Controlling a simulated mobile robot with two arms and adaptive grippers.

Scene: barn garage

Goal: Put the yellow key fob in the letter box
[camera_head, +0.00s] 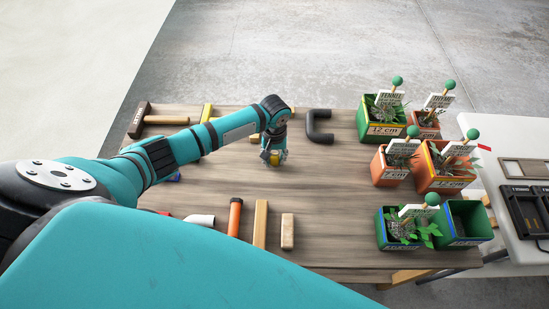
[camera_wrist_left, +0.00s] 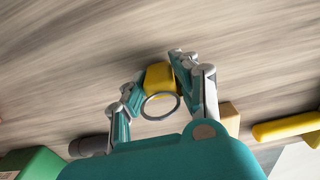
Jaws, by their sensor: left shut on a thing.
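The yellow key fob (camera_wrist_left: 159,76) shows in the left wrist view as a small yellow block with a metal ring (camera_wrist_left: 160,106) attached. My left gripper (camera_wrist_left: 154,80) is shut on it, one finger on each side. In the head view the left gripper (camera_head: 273,157) points down over the middle of the wooden table, and a bit of yellow shows between its fingers. I cannot tell whether the fob touches the table top. I cannot make out a letter box in either view. My right gripper is not in view.
Potted plants with labels (camera_head: 383,117) and an empty green pot (camera_head: 465,220) stand along the right of the wooden table (camera_head: 335,215). A black bent pipe (camera_head: 320,127), a hammer (camera_head: 139,119) and an orange tube (camera_head: 235,217) lie around. A white table (camera_head: 490,178) stands at right.

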